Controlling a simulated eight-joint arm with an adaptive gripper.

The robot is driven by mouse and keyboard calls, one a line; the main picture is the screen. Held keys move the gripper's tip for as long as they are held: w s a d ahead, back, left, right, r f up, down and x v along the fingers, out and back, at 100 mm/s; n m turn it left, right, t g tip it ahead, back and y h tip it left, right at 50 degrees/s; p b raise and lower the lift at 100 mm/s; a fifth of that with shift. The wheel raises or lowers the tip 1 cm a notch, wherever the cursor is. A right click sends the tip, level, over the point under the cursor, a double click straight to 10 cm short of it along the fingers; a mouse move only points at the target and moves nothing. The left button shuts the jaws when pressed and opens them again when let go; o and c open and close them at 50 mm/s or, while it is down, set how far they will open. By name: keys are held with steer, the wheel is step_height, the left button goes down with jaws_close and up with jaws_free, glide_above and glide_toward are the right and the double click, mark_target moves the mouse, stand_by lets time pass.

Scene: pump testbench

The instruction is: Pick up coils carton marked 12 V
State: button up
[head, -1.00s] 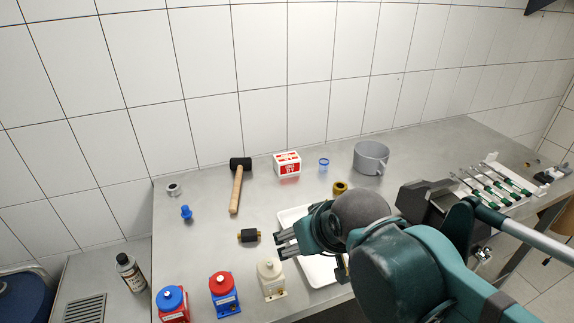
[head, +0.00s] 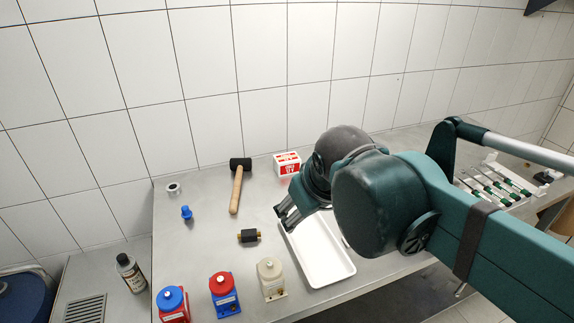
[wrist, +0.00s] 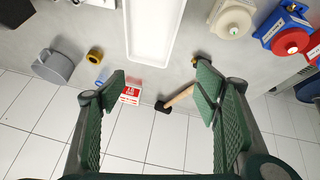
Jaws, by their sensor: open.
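The coils carton (head: 287,164) is a small white and red box at the back of the bench, against the tiled wall. Its marking is too small to read in the head view. It also shows in the wrist view (wrist: 130,95), between my fingers and nearer the left one. My gripper (head: 283,218) is open and empty in front of the carton, above the bench near the white tray. In the wrist view its two green fingers (wrist: 160,90) are spread wide. My arm hides part of the bench to the right of the carton.
A black-headed mallet (head: 237,185) lies left of the carton. A white tray (head: 325,268) lies in front. Several pumps (head: 221,290) stand at the front left, with a black and brass fitting (head: 249,236) behind them. A grey pot (wrist: 55,66) and a brass ring (wrist: 95,54) show in the wrist view.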

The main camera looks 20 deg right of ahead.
steer(key=w+d+r+n+g+h, duration=0.1)
steer(key=w+d+r+n+h, duration=0.15)
steer(key=w, duration=0.35)
steer(key=w+d+r+n+g+h, duration=0.1)
steer(key=w+d+n, duration=0.2)
steer(key=w, duration=0.3)
steer(key=n+g+h+p, duration=0.2)
steer(key=n+g+h, duration=0.3)
steer(key=n+h, duration=0.45)
glide_above(285, 158)
step_height(285, 158, down, 5)
steer(key=shift+n+y, duration=0.3)
steer(key=f, duration=1.4)
steer(key=shift+w+a+f, duration=0.15)
steer(key=shift+a+f, duration=0.1)
steer(key=shift+a, duration=0.15)
steer(key=shift+d, duration=0.1)
steer(key=shift+x, duration=1.2)
steer(key=shift+d+f, duration=0.1)
